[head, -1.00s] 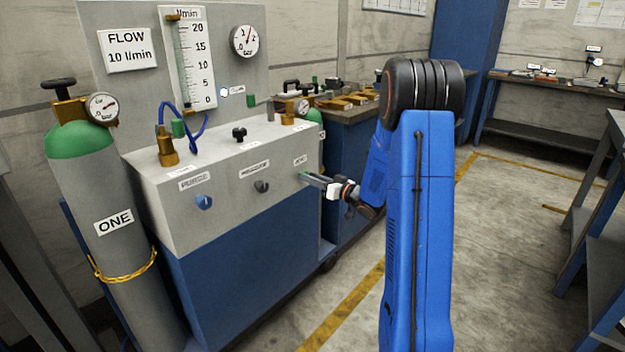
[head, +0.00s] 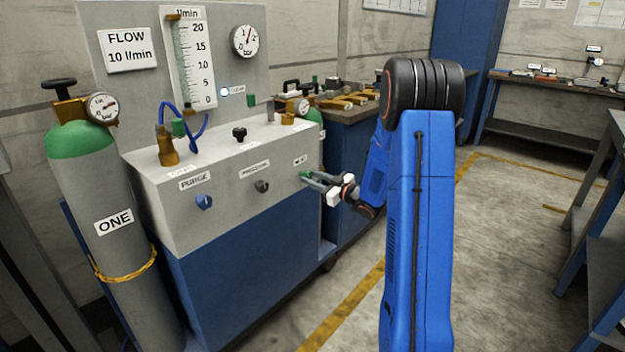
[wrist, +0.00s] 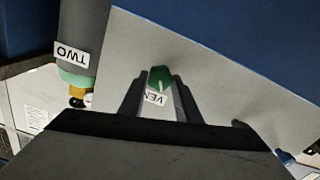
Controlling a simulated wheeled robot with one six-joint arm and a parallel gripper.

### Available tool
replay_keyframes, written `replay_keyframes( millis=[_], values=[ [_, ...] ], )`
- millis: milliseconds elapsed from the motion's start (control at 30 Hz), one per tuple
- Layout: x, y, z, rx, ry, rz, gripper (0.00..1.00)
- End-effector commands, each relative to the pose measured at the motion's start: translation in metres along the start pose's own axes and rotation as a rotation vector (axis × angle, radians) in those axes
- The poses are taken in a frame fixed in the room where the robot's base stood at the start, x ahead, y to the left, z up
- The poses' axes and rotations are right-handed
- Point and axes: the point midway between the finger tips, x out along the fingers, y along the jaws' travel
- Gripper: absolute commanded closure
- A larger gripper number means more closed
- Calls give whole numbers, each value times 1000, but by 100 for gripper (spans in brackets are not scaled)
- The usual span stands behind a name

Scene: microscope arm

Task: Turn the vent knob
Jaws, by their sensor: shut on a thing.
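The vent knob is green and sits on the front face of the grey panel box (head: 230,215), at its right end. In the wrist view the green knob (wrist: 160,77) lies between my two fingers, with a pale line on it and a label reading "VEN" beside it, partly covered. In the head view a bit of the green knob (head: 305,175) shows at the fingertips. My gripper (head: 311,179) reaches the panel from the right and is shut on the knob; it also shows in the wrist view (wrist: 160,85).
A blue purge knob (head: 204,202) and a dark knob (head: 262,186) sit left on the same face. Cylinder ONE (head: 115,220) stands left of the box; a cylinder labelled TWO (wrist: 80,45) shows in the wrist view.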

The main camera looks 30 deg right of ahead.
Motion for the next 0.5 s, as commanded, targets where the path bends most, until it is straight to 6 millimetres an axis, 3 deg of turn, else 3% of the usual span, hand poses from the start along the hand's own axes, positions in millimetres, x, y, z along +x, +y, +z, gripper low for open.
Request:
replay_keyframes(
  millis=[500],
  values=[
    [0,-1,1,-490,-1,0,92]
  ],
)
